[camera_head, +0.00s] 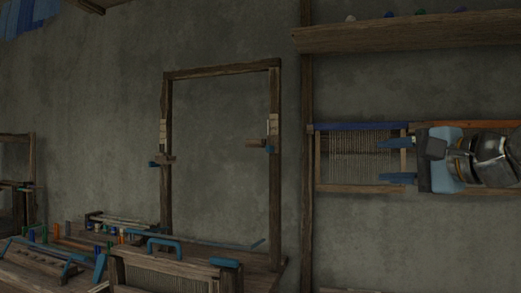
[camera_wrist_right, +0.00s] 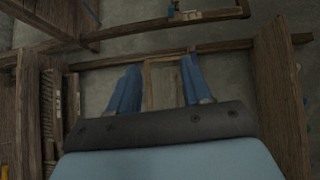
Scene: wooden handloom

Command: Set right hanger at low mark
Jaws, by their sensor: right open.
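The right hanger (camera_head: 257,143), a small wooden block with a blue part, sits on the right post (camera_head: 276,200) of an upright wooden frame. A pale marked strip (camera_head: 273,124) is on that post beside it; its marks are too small to read. The left hanger (camera_head: 164,160) sits lower, on the left post. My right gripper (camera_head: 380,161) is open, well to the right of the frame, its blue fingers pointing left in front of a wall loom. In the right wrist view its two fingers (camera_wrist_right: 161,82) are apart with nothing gripped. My left gripper is not seen.
A wall loom with pale threads (camera_head: 350,160) hangs behind my right gripper. A wooden shelf (camera_head: 410,35) is above it. A workbench with blue-handled tools (camera_head: 165,243) and several coloured spools stands below the frame. Wooden beams (camera_wrist_right: 285,100) flank the gripper in the wrist view.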

